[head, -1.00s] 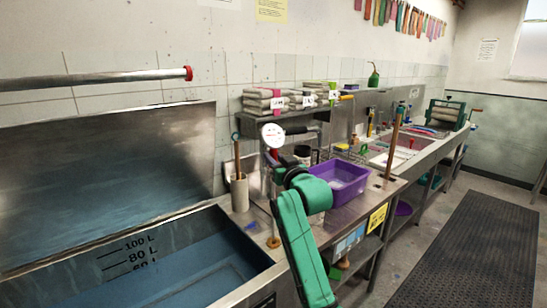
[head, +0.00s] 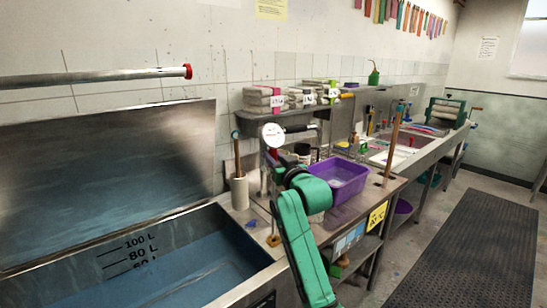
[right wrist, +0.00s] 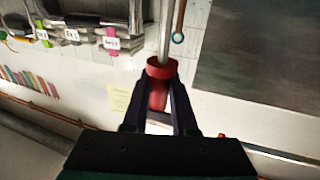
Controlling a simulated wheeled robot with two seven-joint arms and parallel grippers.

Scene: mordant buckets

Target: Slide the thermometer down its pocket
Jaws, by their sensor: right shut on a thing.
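The thermometer has a round white dial (head: 273,135) with a red part just below it, near the middle of the head view. My right gripper (head: 272,160) is at the red part under the dial, its fingers mostly hidden by my green wrist. In the right wrist view my right gripper (right wrist: 158,108) is shut on a red grip (right wrist: 160,70), from which a metal rod (right wrist: 165,30) runs away. A thin upright rod shows below the gripper in the head view, above a small wooden round (head: 273,241) on the counter. I cannot make out the pocket clearly. My left gripper is out of view.
An open steel tank (head: 200,255) with litre marks and bluish liquid is at the lower left. A pale cylinder (head: 239,192) holding a wooden stick stands left of the thermometer. A purple tub (head: 340,178) sits close on the right. A shelf with folded cloth bundles (head: 265,100) is behind.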

